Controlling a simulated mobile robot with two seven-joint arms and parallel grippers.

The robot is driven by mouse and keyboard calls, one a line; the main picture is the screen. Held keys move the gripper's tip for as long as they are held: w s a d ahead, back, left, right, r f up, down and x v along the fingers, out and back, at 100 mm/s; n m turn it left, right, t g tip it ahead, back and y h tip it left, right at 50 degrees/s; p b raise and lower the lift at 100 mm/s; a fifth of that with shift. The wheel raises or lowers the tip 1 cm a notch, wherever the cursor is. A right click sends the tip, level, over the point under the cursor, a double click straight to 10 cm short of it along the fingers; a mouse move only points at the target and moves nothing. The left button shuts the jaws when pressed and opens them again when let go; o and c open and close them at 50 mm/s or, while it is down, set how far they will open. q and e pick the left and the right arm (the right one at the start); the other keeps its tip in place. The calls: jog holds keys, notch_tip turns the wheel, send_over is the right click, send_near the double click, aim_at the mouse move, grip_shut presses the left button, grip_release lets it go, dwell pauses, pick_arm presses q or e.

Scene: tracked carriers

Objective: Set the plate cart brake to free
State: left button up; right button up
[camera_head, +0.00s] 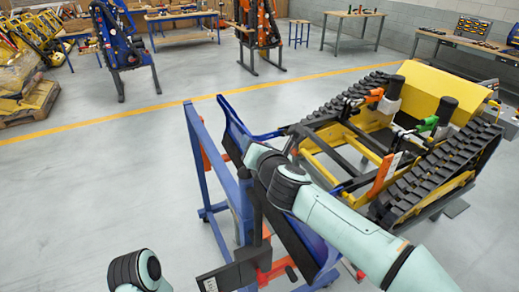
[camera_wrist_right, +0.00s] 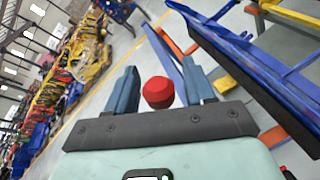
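A red knob (camera_wrist_right: 158,93), apparently the cart's brake knob, shows in the right wrist view. My right gripper (camera_wrist_right: 160,85) is open, with its two blue-grey fingers on either side of the knob and a visible gap to each. Whether the knob is fully between the fingertips or beyond them I cannot tell. My left gripper is out of view; only part of my left arm shows at the bottom.
A yellow tracked carrier (camera_head: 426,88) with black tracks stands close to the cart on the right. The floor (camera_head: 90,190) left of the cart is clear. Workbenches stand at the back.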

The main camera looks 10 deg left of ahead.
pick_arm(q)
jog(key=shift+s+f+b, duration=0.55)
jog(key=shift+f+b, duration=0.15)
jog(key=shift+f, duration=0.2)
pick_arm(e)
jog(key=v, duration=1.3)
jog(key=shift+s, duration=0.1)
